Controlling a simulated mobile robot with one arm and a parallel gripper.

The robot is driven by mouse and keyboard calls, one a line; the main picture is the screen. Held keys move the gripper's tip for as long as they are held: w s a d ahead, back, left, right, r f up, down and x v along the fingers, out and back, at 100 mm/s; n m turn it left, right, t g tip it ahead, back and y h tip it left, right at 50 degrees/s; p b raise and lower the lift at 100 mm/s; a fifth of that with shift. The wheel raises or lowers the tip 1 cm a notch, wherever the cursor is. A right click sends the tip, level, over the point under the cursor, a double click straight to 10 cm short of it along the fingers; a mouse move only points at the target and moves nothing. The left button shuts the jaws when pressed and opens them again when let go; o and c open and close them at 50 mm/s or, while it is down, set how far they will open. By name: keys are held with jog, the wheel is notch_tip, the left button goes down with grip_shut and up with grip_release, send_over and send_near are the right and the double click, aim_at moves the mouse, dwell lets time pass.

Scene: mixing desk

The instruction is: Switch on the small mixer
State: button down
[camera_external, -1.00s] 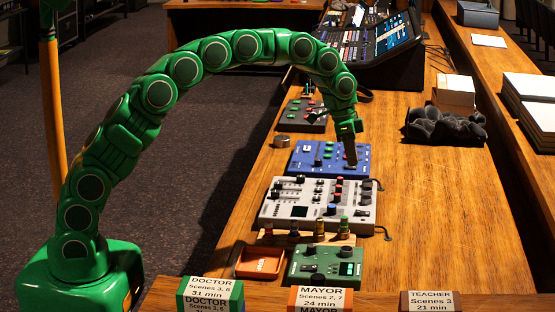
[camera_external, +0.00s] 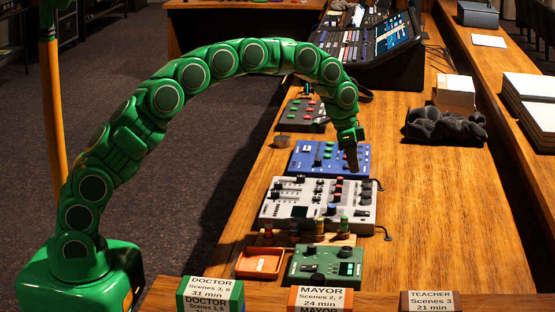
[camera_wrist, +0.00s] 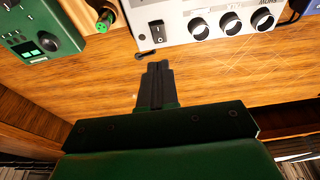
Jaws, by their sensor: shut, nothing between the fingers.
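I take the small mixer to be the white mixer (camera_external: 283,213) with faders and knobs, between the blue device and the green box. In the wrist view the white mixer (camera_wrist: 185,10) is at the top, with a black rocker switch (camera_wrist: 158,31) at its near edge and white-ringed knobs right of it. I cannot tell the switch's position. My gripper (camera_wrist: 157,68) is shut and empty, its fingertips just below the switch in that view and apart from it. In the external view my gripper (camera_external: 354,168) hangs at the blue device's right edge; its height is unclear.
The blue device (camera_external: 305,158) and a dark button box (camera_external: 297,115) lie farther back. The green box (camera_external: 318,265), an orange tray (camera_external: 260,262) and small capped cylinders (camera_external: 344,226) are nearer. Black cables (camera_external: 383,230) lie at the right. The wooden desk (camera_external: 440,210) right of the mixer is bare.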

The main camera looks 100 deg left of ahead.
aim_at(358, 211)
jog(key=x, duration=0.7)
jog(key=s+x, duration=0.1)
jog(key=x, duration=0.2)
jog(key=shift+w+f, duration=0.1)
jog(key=shift+f, duration=0.8)
jog(key=shift+t, duration=0.3)
jog(key=shift+a+f+t, duration=0.1)
jog(key=shift+f+t, duration=0.05)
jog(key=shift+t, duration=0.15)
jog(key=shift+w+r, duration=0.3)
jog(key=shift+w, duration=0.25)
